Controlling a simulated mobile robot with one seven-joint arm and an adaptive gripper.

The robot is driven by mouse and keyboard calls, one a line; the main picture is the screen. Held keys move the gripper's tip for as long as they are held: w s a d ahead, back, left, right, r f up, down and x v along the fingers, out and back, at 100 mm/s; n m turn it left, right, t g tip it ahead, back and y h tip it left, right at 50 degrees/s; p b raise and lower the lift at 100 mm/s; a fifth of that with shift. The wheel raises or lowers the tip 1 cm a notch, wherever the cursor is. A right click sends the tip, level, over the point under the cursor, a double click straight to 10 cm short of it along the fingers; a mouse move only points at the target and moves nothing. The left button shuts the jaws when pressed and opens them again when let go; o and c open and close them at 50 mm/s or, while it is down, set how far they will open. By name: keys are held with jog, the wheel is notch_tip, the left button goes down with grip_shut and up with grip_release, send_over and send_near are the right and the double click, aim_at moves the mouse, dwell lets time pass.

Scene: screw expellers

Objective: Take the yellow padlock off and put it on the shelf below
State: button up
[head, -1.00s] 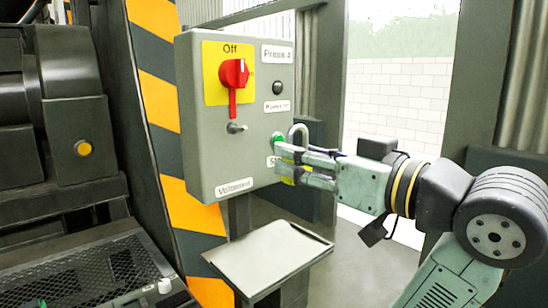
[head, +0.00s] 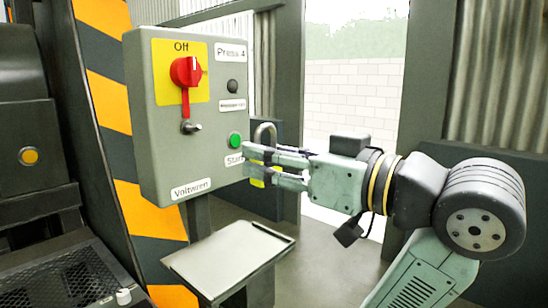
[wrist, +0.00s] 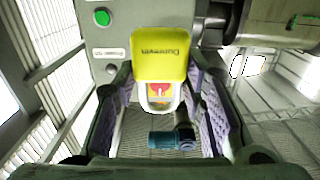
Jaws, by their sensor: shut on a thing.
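The padlock's silver shackle (head: 266,128) stands upright above my fingertips in the head view, apart from the red switch (head: 186,72). A little of its yellow body (head: 257,183) shows around the fingers. In the wrist view the yellow padlock body (wrist: 160,65) with dark lettering sits between the two fingers. My gripper (head: 250,165) is shut on the padlock, beside the lower right of the grey control box (head: 160,150). The metal shelf (head: 230,258) is below the box, lower than my gripper, and looks empty.
A green start button (head: 235,140) is just left of my fingertips; it also shows in the wrist view (wrist: 102,17). A striped post (head: 105,95) and dark machinery stand at left. Open space lies between my gripper and the shelf.

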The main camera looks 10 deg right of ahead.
jog(key=v, duration=0.7)
jog(key=shift+s, duration=0.15)
dwell(1.1)
jog(key=shift+d, duration=0.15)
jog(key=shift+f, duration=0.1)
